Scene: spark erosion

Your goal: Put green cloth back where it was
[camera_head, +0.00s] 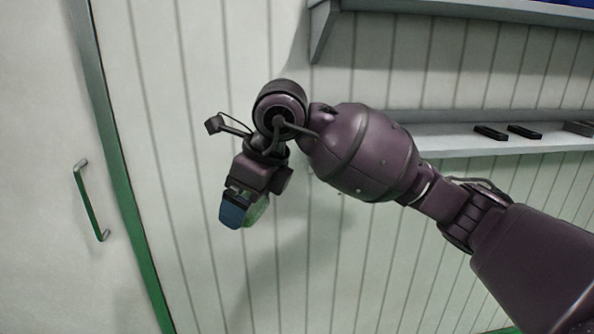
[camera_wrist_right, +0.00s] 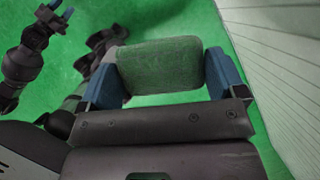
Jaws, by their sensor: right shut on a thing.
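The green cloth (camera_wrist_right: 160,67) is a dull green, rounded, rectangular pad, held between the two blue fingers of my right gripper (camera_wrist_right: 165,80) in the right wrist view. In the head view only part of the cloth (camera_head: 257,212) shows beside the blue fingers of my right gripper (camera_head: 236,214), which point down in front of the panelled wall. My left gripper (camera_wrist_right: 60,10) shows small and cut off at the top left of the right wrist view; I cannot tell its opening.
A grey wall shelf (camera_head: 450,139) carries several small dark items at the right. A higher shelf (camera_head: 460,12) runs above it. A white door (camera_head: 60,230) with a handle (camera_head: 90,200) and green frame (camera_head: 125,190) stands at the left. The floor (camera_wrist_right: 190,20) is green.

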